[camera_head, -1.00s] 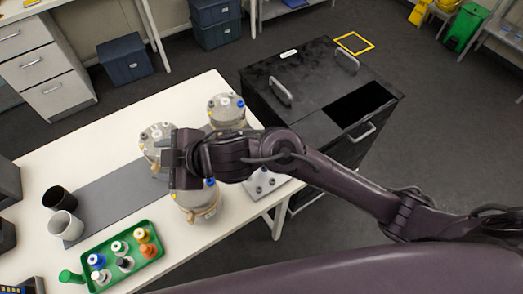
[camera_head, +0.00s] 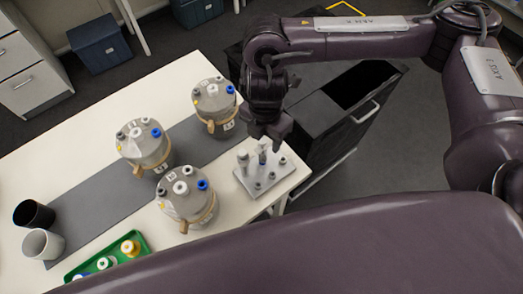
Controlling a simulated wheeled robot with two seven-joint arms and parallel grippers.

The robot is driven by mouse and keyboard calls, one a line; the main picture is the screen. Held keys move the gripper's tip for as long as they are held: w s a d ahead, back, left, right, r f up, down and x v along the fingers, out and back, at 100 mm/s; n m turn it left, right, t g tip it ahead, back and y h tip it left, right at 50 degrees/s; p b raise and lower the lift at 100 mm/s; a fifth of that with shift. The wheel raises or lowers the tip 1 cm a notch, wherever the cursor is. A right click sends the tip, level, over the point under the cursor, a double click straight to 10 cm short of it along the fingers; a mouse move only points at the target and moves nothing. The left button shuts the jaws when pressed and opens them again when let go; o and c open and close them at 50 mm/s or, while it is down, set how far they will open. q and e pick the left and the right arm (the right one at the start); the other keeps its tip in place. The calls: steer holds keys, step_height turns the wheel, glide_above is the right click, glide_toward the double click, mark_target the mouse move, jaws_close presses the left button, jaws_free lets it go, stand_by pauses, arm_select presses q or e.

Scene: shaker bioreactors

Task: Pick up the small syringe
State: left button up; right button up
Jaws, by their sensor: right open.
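A light metal holder (camera_head: 278,183) stands at the right corner of the white table. Two slim upright items that look like syringes stand in it: a pale one (camera_head: 243,161) on the left and one with a bluish part (camera_head: 262,154) close to the gripper. I cannot tell surely which is the small syringe. My right gripper (camera_head: 267,141) points down just above the holder, its fingers open near the top of the bluish item. The gripper partly hides that item's top; I cannot tell whether they touch. My left gripper is not in view.
Three bioreactor vessels (camera_head: 213,100), (camera_head: 143,146), (camera_head: 187,194) stand left of the holder, around a grey mat (camera_head: 90,205). A black cup (camera_head: 33,214), a white cup (camera_head: 42,244) and a green tray (camera_head: 140,238) with bottles are farther left. A black cabinet (camera_head: 325,125) stands beside the table.

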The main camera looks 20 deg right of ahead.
mark_target(262, 147)
steer(key=shift+w+a+f, duration=0.15)
steer(key=shift+f, duration=1.45)
steer(key=shift+w+a+f, duration=0.1)
steer(key=shift+f, duration=1.45)
steer(key=shift+c, duration=0.3)
jaws_close()
